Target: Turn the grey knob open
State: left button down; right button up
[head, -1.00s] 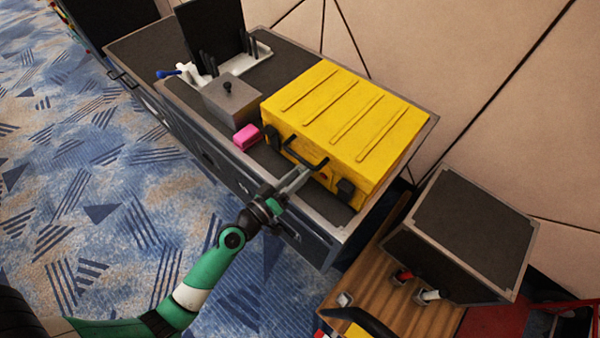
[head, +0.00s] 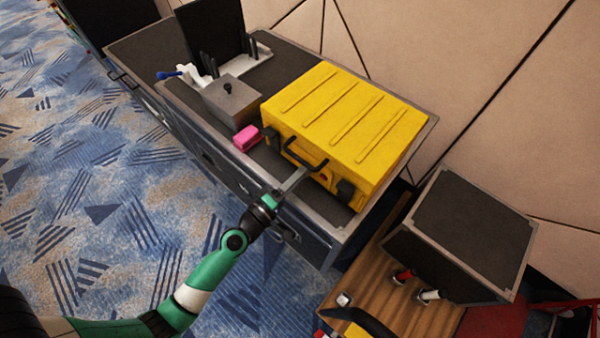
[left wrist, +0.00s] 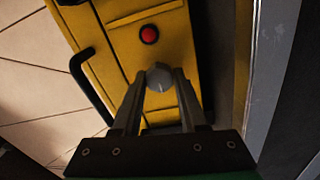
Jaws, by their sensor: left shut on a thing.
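The grey knob (left wrist: 159,76) is on the front of the yellow case, a little below a red button (left wrist: 149,34) in the left wrist view. My left gripper (left wrist: 158,82) has one finger on each side of the knob and is shut on it. In the head view my left gripper (head: 300,178) reaches the front face of the yellow case (head: 345,120) below its black handle, and the knob is hidden there. My right gripper is not in view.
The case stands on a dark cabinet top (head: 250,184) with a metal edge. A pink block (head: 247,137) and a grey box (head: 231,100) with a black knob sit left of it. A dark box (head: 465,235) stands at the right. Carpet lies in front.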

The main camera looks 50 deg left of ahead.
pick_arm(q)
jog(key=shift+n, duration=0.3)
jog(key=shift+c, duration=2.2)
grip_release()
jog(key=shift+s, duration=0.1)
jog(key=s+d+b, duration=0.1)
jog(key=s+b, duration=0.2)
jog(key=s, duration=0.8)
jog(key=shift+s+d+f, duration=0.15)
jog(key=shift+s+f, duration=0.1)
